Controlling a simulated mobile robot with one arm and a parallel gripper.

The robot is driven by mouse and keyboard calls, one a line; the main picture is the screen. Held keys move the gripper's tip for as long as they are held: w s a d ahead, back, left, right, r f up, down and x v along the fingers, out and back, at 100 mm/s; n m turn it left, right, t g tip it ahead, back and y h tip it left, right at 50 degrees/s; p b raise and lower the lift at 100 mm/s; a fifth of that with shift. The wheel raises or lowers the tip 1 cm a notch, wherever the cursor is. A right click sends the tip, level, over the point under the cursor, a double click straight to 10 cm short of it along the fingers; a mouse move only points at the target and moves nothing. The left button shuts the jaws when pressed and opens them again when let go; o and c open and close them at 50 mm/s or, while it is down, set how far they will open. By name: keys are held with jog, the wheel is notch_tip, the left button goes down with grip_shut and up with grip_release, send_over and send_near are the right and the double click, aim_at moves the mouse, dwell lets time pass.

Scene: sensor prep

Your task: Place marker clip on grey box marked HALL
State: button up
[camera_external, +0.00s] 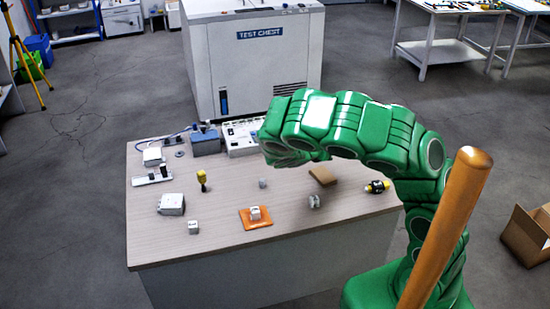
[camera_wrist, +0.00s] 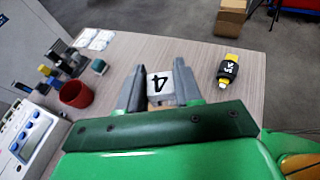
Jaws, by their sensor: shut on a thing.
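My gripper (camera_wrist: 160,73) shows in the wrist view with its grey fingers closed on a small white piece with a black "4" (camera_wrist: 159,85), probably the marker clip. In the external view my green arm hides the fingers and the held piece. A grey-white box (camera_external: 171,204) stands at the left of the table. Smaller pale blocks stand at the front left (camera_external: 193,228), on an orange mat (camera_external: 258,223), near the middle (camera_external: 263,183) and right of the mat (camera_external: 314,201). Their lettering is too small to read, so I cannot tell which is marked HALL.
A yellow-and-black part (camera_external: 377,187) lies at the table's right, also in the wrist view (camera_wrist: 228,72). A tan block (camera_external: 322,176) lies beside my arm. A red cup (camera_wrist: 76,93) and a white instrument (camera_wrist: 27,128) stand left in the wrist view.

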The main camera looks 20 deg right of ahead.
jog(key=s+a+r+n+t+y, duration=0.1)
jog(key=s+a+n+t+y, duration=0.2)
jog(key=a, duration=1.2)
jog(key=s+a+r+n+t+y, duration=0.15)
jog(key=a+n+y, duration=0.4)
jog(key=a, duration=0.95)
jog(key=s+a+r+n+t+y, duration=0.1)
jog(key=s+a+n+t+y, duration=0.2)
jog(key=a, duration=1.2)
jog(key=n, duration=0.1)
send_over(170, 201)
jog(key=s+d, duration=0.1)
jog(key=shift+y, duration=0.25)
notch_tip(170, 201, down, 8)
jog(key=shift+f, duration=0.25)
jog(key=shift+w+a+f, duration=0.25)
jog(key=shift+f, duration=0.2)
jog(key=shift+w+a+f, duration=0.25)
jog(key=shift+f, duration=1.7)
jog(key=shift+f, duration=0.1)
